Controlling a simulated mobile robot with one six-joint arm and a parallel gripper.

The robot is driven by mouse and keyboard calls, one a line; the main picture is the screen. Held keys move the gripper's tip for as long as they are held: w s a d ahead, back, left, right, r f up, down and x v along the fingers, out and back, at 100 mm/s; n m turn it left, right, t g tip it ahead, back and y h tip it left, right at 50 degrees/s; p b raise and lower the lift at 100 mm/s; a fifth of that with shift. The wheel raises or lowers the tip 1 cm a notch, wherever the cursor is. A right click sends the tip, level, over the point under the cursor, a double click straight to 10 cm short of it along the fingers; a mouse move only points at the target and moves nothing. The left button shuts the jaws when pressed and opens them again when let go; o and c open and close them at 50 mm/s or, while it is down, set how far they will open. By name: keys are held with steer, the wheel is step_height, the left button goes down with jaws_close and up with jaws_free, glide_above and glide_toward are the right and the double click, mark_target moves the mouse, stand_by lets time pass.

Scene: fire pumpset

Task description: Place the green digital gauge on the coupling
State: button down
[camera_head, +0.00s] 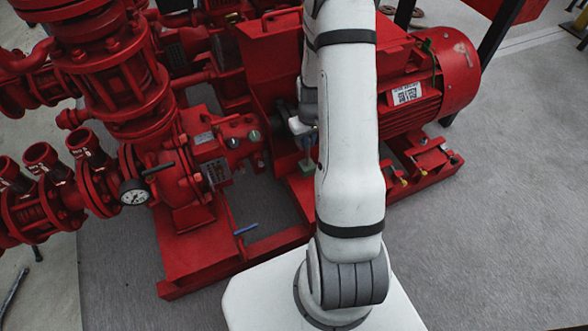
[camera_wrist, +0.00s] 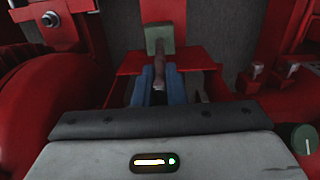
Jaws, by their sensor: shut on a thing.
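The green digital gauge shows in the wrist view as a pale green square head (camera_wrist: 160,38) on a short brownish stem. My gripper (camera_wrist: 160,80) has its blue fingers closed around that stem, with the green head beyond the fingertips. In the head view a small green patch (camera_head: 306,166), likely the gauge, shows just below my gripper (camera_head: 305,142), beside my white arm. My gripper is between the red pump and the red motor, and my arm hides part of this area. I cannot clearly make out the coupling in either view.
The red motor (camera_head: 434,72) is on the right and the red pump (camera_head: 182,165) with pipes and a round dial gauge (camera_head: 134,192) is on the left. Red machinery closely flanks my gripper in the wrist view. Grey floor (camera_head: 500,200) is clear at the right.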

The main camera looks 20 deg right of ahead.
mark_target(309, 163)
steer(key=f, duration=0.2)
steer(key=f+b, duration=0.1)
steer(key=shift+s+d+f, duration=0.1)
steer(key=shift+d+f, duration=0.2)
steer(key=shift+f+b, duration=0.7)
steer(key=shift+f, duration=0.95)
steer(key=c, duration=1.5)
jaws_free()
